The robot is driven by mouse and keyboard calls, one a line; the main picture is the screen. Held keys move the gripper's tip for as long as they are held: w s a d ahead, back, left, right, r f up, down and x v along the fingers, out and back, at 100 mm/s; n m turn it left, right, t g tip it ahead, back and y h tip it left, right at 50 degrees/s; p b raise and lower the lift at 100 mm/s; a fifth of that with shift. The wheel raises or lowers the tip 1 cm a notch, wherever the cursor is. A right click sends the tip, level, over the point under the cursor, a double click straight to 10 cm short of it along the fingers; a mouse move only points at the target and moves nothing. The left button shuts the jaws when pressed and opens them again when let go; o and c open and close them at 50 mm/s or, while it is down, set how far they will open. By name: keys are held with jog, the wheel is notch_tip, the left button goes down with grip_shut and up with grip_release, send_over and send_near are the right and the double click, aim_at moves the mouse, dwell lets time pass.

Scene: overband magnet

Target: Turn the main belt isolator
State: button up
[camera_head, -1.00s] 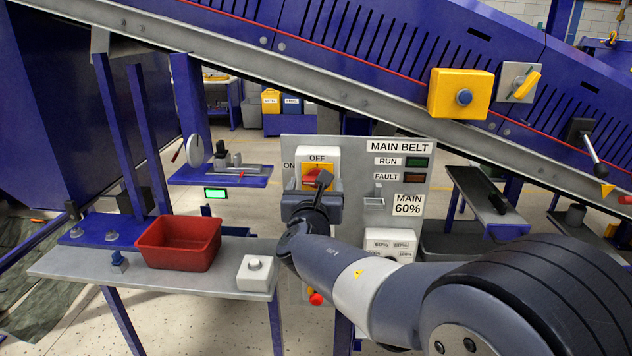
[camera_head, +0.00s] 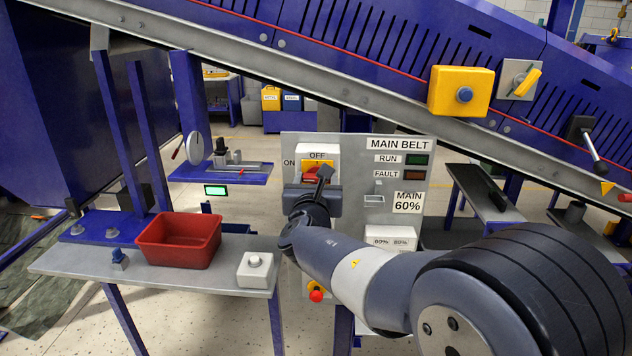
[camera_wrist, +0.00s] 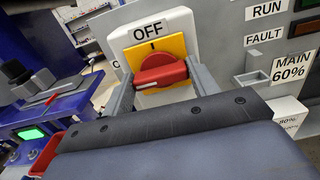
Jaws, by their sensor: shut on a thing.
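The main belt isolator has a red rotary handle (camera_wrist: 160,72) on a yellow plate (camera_wrist: 153,50), set in a white box marked OFF at the top and ON at the left. In the head view the handle (camera_head: 311,174) shows just above my gripper on the MAIN BELT panel (camera_head: 362,160). My gripper (camera_wrist: 160,82) is shut on the red handle, a finger on each side. The handle's grip lies roughly crosswise, a little tilted, in the wrist view. The handle's lower part is hidden in the head view.
The panel's RUN lamp (camera_head: 418,159) looks dark green and its FAULT lamp (camera_head: 418,174) dark brown. A bench at left holds a red bin (camera_head: 180,240) and a white button box (camera_head: 255,269). The sloping conveyor (camera_head: 330,80) passes above the panel.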

jog(key=shift+f+m+b, duration=0.15)
jog(key=shift+m+b, duration=0.15)
jog(key=shift+b, duration=0.35)
jog(key=shift+f+b, duration=0.1)
jog(key=shift+b, duration=0.3)
jog(key=shift+m+b, duration=8.5)
jog(key=shift+b, duration=0.75)
jog(key=shift+d, duration=0.1)
jog(key=o, duration=1)
jog(key=shift+r, duration=0.2)
